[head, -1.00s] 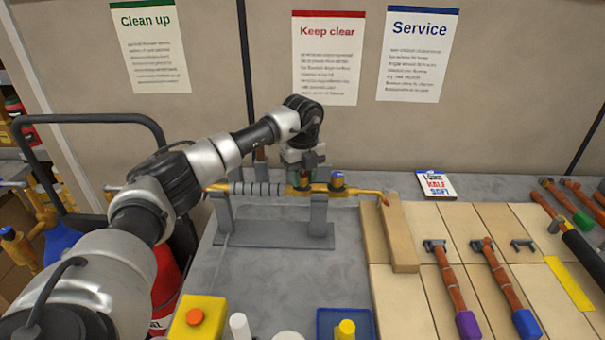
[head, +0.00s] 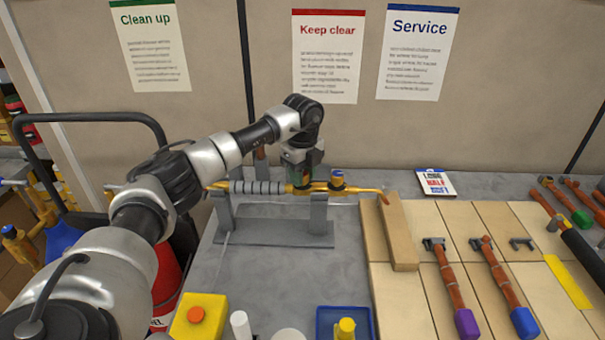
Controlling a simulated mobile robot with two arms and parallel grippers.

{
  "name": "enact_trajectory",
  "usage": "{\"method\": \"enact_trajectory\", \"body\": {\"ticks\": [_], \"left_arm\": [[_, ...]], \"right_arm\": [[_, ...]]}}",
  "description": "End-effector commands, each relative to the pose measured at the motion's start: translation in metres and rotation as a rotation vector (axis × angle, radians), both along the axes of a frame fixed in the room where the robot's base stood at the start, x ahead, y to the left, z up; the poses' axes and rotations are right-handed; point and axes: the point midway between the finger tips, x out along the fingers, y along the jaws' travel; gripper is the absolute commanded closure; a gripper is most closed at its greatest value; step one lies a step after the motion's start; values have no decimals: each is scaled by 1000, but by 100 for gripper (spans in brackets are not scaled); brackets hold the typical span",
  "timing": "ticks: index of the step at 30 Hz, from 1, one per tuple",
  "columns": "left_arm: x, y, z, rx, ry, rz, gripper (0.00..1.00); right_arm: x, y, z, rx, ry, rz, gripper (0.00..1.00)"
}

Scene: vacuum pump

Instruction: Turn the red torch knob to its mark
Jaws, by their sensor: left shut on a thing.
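The brass torch (head: 363,189) lies across a grey two-post stand (head: 318,215), its ribbed grey grip to the left and its bent tip to the right. A blue knob (head: 337,177) stands on the torch just right of my gripper. My left gripper (head: 302,182) points down onto the torch body between the grip and the blue knob. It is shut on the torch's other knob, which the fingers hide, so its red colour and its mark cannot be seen. My right gripper is not in view.
A wooden block (head: 398,232) lies under the torch tip, on pale boards. Hammers (head: 505,285) lie at right, and a small printed box (head: 435,183) behind. A yellow box with an orange button (head: 196,317) and a blue tray (head: 328,325) are in front.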

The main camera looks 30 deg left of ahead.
Motion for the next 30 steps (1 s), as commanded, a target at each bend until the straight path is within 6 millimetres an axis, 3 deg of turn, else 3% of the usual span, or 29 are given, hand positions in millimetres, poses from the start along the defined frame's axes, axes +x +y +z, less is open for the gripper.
{"method": "enact_trajectory", "body": {"ticks": [2, 3, 8, 19, 30], "left_arm": [[1, 0, 2, -2, -4, -1, 91], [1, 0, 2, -2, -4, -1, 64], [0, 0, 1, -1, -2, -2, 42], [1, 0, 7, -1, -4, -2, 42], [1, -1, 75, -2, -7, -2, 42]], "right_arm": [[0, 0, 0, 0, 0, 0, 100], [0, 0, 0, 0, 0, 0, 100], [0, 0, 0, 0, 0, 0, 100], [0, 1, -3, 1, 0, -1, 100], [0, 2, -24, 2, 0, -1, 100]]}}
